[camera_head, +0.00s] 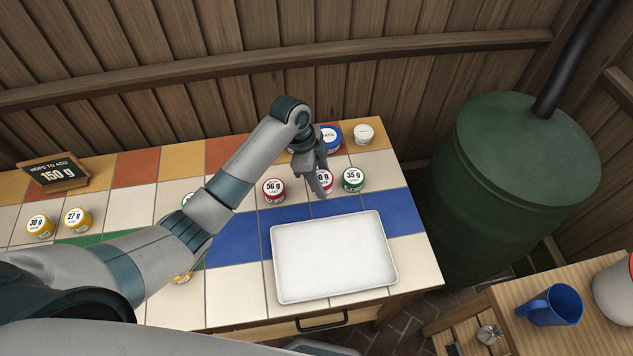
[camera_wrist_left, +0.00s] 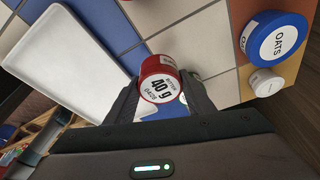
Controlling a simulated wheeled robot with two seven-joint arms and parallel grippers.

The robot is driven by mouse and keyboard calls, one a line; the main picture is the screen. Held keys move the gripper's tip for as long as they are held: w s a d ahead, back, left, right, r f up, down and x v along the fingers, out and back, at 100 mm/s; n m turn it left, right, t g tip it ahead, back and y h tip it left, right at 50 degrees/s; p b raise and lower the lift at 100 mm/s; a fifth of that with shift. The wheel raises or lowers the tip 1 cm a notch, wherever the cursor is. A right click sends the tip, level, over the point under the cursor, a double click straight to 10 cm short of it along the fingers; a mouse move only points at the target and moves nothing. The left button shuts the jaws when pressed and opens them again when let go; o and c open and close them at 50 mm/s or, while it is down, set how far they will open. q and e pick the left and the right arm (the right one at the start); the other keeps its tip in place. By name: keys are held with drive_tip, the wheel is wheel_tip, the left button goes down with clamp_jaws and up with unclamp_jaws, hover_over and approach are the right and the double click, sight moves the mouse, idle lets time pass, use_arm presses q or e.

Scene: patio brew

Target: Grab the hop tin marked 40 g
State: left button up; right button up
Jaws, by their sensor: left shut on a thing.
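The hop tin marked 40 g (camera_wrist_left: 161,84) is red with a white label and sits between the fingers of my left gripper (camera_wrist_left: 163,98) in the left wrist view. The jaws are shut on it. In the head view my left gripper (camera_head: 319,182) reaches down at the back of the tiled counter, and the red tin (camera_head: 327,179) is mostly hidden behind it. I cannot tell whether the tin still touches the tiles. My right gripper is not in view.
A red 56 g tin (camera_head: 273,190) and a green 35 g tin (camera_head: 353,179) flank the gripper. A blue-lidded oats tub (camera_head: 331,134) and a small white jar (camera_head: 364,134) stand behind. A white tray (camera_head: 333,257) lies in front. Yellow tins (camera_head: 78,220) stand at left.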

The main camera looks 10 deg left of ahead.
use_arm(q)
drive_tip(key=s+d+r+b, duration=0.2)
drive_tip(key=s+d+r, duration=0.3)
drive_tip(key=s+d, duration=0.1)
drive_tip(key=shift+d+r, duration=0.4)
drive_tip(key=shift+d, duration=0.3)
drive_tip(key=shift+s+b, duration=0.1)
drive_tip(key=shift+b, duration=0.25)
